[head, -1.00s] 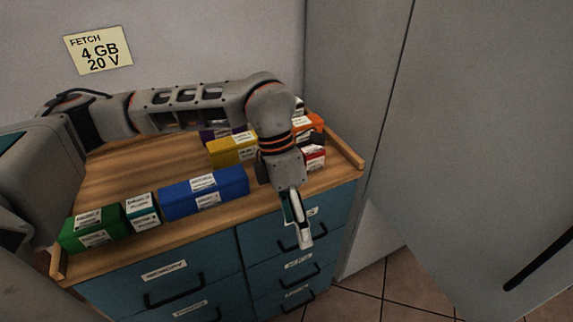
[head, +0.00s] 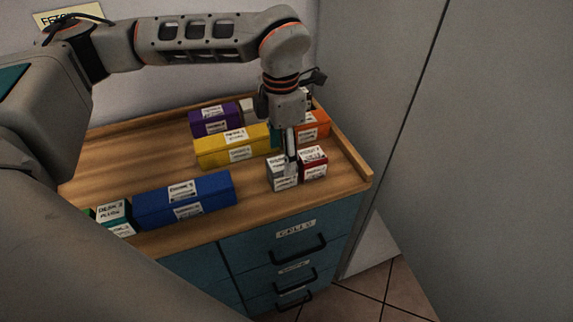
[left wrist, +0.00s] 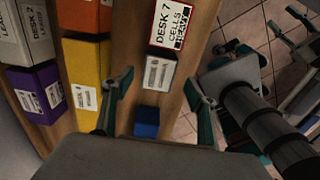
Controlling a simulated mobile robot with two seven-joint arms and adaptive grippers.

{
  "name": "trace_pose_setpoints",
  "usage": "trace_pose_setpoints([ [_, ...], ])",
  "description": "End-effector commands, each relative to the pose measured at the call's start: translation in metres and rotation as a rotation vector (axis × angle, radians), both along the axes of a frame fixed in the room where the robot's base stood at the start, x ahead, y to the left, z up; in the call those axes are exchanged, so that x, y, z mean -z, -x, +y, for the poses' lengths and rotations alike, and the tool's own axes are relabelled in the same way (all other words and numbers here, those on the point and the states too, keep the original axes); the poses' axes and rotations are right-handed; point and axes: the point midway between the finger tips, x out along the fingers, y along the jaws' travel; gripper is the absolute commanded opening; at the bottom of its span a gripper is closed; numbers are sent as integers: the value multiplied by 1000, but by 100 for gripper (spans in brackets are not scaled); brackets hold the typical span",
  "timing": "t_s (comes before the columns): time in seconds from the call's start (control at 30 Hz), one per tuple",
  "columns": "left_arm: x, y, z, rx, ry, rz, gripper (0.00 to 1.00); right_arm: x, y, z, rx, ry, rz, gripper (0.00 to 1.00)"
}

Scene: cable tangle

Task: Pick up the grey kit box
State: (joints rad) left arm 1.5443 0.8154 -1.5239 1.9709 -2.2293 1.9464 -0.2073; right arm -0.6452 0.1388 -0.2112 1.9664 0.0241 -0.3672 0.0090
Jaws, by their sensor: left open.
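The grey kit box (head: 282,177) is a small box with white labels near the right end of the wooden top, close to the front edge. It stands beside a red-and-white box (head: 314,163). My left gripper (head: 291,160) points down over the grey box and hides part of it. In the left wrist view the grey box (left wrist: 157,88) lies between the two spread fingers of my left gripper (left wrist: 155,92), with gaps on both sides. That gripper is open and empty.
A yellow box (head: 225,150), a purple box (head: 208,122) and an orange box (head: 316,128) stand behind. A blue box (head: 185,202) lies to the left. A raised wooden edge (head: 355,155) and a grey cabinet wall (head: 470,150) bound the right side.

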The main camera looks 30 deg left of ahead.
Motion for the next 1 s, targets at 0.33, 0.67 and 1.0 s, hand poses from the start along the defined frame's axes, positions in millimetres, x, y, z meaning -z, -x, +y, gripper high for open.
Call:
trace_pose_setpoints([
  [0.33, 42, -3, 2, 0, 0, 6, 58, 8, 9, 0, -2, 3, 22, 40],
  [0.67, 66, -4, 2, 0, 1, 2, 58, -1, 1, 1, -2, 0, 2, 40],
  [1.0, 66, -4, 2, 0, 1, 2, 14, -1, 1, 1, -2, 0, 1, 40],
])
